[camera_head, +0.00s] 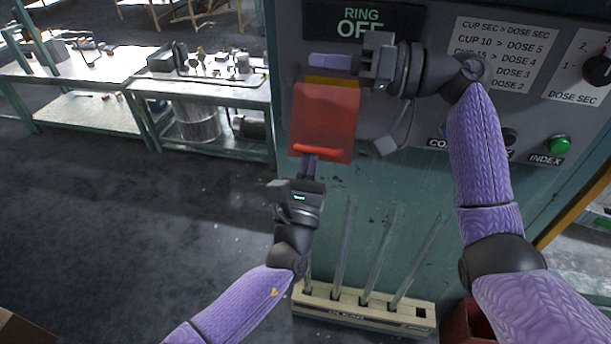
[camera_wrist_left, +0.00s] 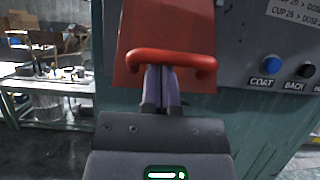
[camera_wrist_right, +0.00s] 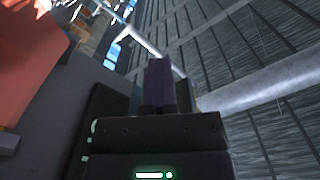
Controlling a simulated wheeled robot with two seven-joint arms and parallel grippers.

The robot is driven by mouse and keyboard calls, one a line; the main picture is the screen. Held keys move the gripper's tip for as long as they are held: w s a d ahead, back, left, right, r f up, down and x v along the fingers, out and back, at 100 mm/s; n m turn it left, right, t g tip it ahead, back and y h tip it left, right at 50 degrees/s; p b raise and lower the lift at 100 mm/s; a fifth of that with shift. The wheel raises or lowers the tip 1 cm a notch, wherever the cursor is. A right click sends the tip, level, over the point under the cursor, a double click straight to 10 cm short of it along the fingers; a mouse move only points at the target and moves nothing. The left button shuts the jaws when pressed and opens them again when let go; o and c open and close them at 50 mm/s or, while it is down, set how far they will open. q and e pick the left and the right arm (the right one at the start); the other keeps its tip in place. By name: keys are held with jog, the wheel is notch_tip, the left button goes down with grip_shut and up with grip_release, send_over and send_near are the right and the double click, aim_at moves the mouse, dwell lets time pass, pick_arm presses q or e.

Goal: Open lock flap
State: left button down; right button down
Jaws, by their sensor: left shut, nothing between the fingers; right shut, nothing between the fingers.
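The red lock flap (camera_head: 326,112) is on the front of the grey-green machine, with a yellow strip along its top and a rounded red handle bar (camera_head: 317,150) at its lower edge. The flap also fills the upper middle of the left wrist view (camera_wrist_left: 165,28). My left gripper (camera_head: 308,162) is shut, pointing up from below, with its fingertips at the middle of the bar; contact is not clear. My right gripper (camera_head: 325,61) is shut, pointing left just above the flap's top edge. In the right wrist view, red shows at the left edge (camera_wrist_right: 25,60).
A rack (camera_head: 365,306) with several upright glass tubes stands below. A green INDEX button (camera_head: 559,145) and a black dial (camera_head: 597,69) are on the panel at right. Metal workbenches (camera_head: 75,66) stand at the far left, with open floor in front.

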dwell(0.3)
jog(key=c, duration=0.6)
grip_release()
jog(key=shift+c, duration=0.2)
pick_arm(q)
jog(key=shift+s+a+r, duration=0.2)
jog(key=shift+s+r, duration=0.25)
jog(key=shift+s, duration=0.05)
pick_arm(e)
jog(key=shift+d, duration=0.1)
